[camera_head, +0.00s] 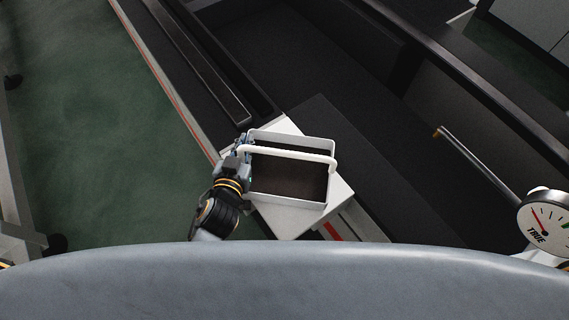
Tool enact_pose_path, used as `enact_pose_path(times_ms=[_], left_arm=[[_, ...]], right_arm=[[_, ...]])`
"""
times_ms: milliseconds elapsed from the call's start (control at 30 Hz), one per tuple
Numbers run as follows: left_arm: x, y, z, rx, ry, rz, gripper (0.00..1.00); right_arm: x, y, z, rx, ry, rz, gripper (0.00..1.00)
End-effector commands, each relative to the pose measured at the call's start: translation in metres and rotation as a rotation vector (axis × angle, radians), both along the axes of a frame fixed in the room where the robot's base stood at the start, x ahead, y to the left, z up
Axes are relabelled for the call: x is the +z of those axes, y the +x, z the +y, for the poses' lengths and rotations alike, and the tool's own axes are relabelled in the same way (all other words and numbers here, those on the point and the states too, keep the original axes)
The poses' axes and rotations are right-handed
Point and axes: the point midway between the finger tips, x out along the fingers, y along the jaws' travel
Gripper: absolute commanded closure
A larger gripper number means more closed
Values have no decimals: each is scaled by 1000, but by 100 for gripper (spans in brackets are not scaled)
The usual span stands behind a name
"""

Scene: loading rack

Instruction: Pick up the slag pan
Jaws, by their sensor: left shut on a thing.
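The slag pan (287,204) is a white rectangular box with a dark inside and a white bar handle across its top. It is over a white surface (280,224); I cannot tell whether it rests there or hangs just above. My left gripper (243,150) is at the pan's upper left side, shut on the pan near the left end of the handle. Its fingertips are partly hidden against the pan. My right gripper is not in view.
A dark rack (330,60) with long rails runs diagonally behind the pan. A round dial gauge (544,222) and a metal rod (477,165) are at the right. Green floor (90,130) lies open at the left. My own grey body fills the bottom.

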Motion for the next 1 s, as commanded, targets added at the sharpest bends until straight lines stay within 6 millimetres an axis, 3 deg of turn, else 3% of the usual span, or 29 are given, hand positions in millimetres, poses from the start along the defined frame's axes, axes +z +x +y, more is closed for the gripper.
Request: enact_pose_path(times_ms=[467, 767, 1000], left_arm=[[10, 1, 0, 0, -3, -5, 100], [34, 1, -1, -1, -4, -8, 100], [55, -16, 8, -1, -3, -6, 100]], right_arm=[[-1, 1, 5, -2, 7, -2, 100], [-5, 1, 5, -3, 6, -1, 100], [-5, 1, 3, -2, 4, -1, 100]])
